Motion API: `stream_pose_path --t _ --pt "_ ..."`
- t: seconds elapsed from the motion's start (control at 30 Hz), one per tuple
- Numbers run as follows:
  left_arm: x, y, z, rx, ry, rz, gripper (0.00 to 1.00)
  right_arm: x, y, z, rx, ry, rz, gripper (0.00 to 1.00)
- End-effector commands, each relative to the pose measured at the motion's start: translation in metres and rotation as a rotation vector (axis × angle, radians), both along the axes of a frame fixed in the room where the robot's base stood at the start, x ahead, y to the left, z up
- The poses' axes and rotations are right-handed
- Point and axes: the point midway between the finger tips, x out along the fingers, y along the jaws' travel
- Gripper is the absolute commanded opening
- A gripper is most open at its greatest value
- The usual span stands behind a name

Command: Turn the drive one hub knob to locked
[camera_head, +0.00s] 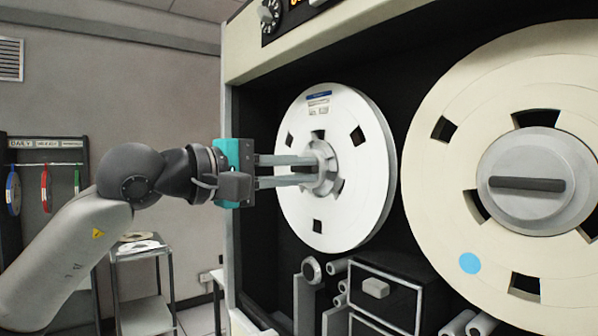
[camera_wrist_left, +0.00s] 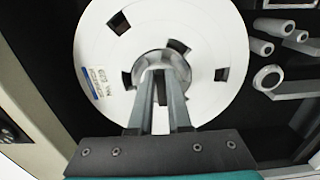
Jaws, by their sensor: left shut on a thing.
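The drive one hub knob (camera_head: 325,168) sits at the centre of a white tape reel (camera_head: 364,197) on the front of the tape drive. My left gripper (camera_head: 309,170) reaches in from the left, its two fingers one above the other at the hub. It is shut on the knob's grip bar, which the fingers mostly hide. In the left wrist view, the fingers of my left gripper (camera_wrist_left: 164,85) meet at the grey hub (camera_wrist_left: 182,68). The knob's exact turn angle cannot be told. My right gripper is not in view.
A larger cream reel (camera_head: 440,180) with a grey hub and dark bar (camera_head: 527,184) stands close on the right. Rollers and a black head block (camera_head: 385,290) sit below the reels. A small cart (camera_head: 140,246) and a rack with coloured rings (camera_head: 44,188) stand at the left.

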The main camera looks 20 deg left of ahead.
Motion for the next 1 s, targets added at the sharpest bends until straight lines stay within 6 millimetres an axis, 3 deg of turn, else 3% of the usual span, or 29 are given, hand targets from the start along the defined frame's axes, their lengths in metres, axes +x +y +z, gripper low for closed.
stream_pose_path --t 0.33,0.37,0.6,1.0 --pt "0.0 0.0 -0.0004 0.002 0.0 0.0 0.0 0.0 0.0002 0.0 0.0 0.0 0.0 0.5" --pt "0.0 0.0 -0.0004 0.002 0.0 0.0 0.19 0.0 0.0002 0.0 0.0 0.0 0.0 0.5" --pt "0.0 0.0 -0.0003 0.002 0.0 0.0 0.46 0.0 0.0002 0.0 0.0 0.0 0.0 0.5" --pt "-0.0072 0.0067 -0.0009 0.002 -0.001 0.002 0.46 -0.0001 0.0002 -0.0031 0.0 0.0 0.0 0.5"
